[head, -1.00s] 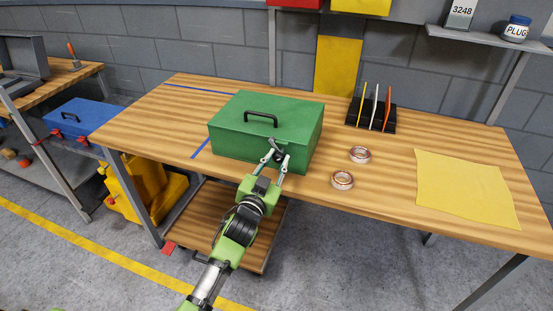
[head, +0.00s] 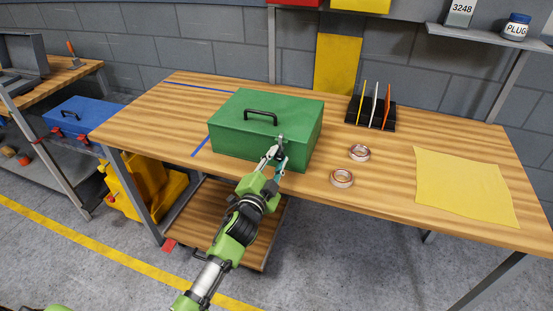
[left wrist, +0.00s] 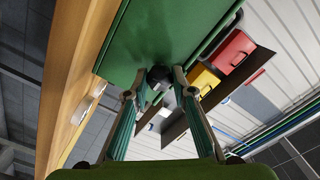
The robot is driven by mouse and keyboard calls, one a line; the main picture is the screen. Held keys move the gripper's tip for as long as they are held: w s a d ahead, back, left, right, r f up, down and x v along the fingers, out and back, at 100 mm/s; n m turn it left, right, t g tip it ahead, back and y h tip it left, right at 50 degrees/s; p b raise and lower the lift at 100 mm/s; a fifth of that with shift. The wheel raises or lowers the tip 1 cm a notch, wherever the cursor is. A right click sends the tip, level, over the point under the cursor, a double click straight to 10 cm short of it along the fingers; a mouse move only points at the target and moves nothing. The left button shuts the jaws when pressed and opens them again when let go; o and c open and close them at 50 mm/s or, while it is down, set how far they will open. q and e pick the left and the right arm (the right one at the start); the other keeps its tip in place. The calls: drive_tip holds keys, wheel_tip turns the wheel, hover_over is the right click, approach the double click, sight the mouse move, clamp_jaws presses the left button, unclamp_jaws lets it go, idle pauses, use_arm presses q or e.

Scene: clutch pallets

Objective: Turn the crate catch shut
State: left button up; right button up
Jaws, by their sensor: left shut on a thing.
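The green crate (head: 250,136) stands closed on the wooden workbench, its black handle (head: 260,117) on the lid. The catch (head: 280,142) is a small dark-and-grey piece on the crate's front face, towards the right. My left gripper (head: 277,154) is at that face with its fingers shut on the catch. In the left wrist view the dark catch (left wrist: 160,77) shows between the two fingertips, against the green crate (left wrist: 165,35). The fingers hide part of the catch, so its exact angle is hard to tell. My right gripper is not in view.
Two tape rolls (head: 342,178) (head: 360,152) lie right of the crate. A black rack (head: 371,114) with thin upright pieces stands behind them. A yellow sheet (head: 465,187) lies at the right. The bench's left end (head: 145,120) is mostly clear.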

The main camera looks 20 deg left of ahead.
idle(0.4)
use_arm(q)
drive_tip(key=o, duration=1.1)
drive_tip(key=shift+s, duration=0.1)
drive_tip(key=s, duration=1.1)
drive_tip(key=shift+s+a, duration=0.2)
drive_tip(key=shift+s, duration=0.2)
drive_tip(key=shift+f, duration=0.1)
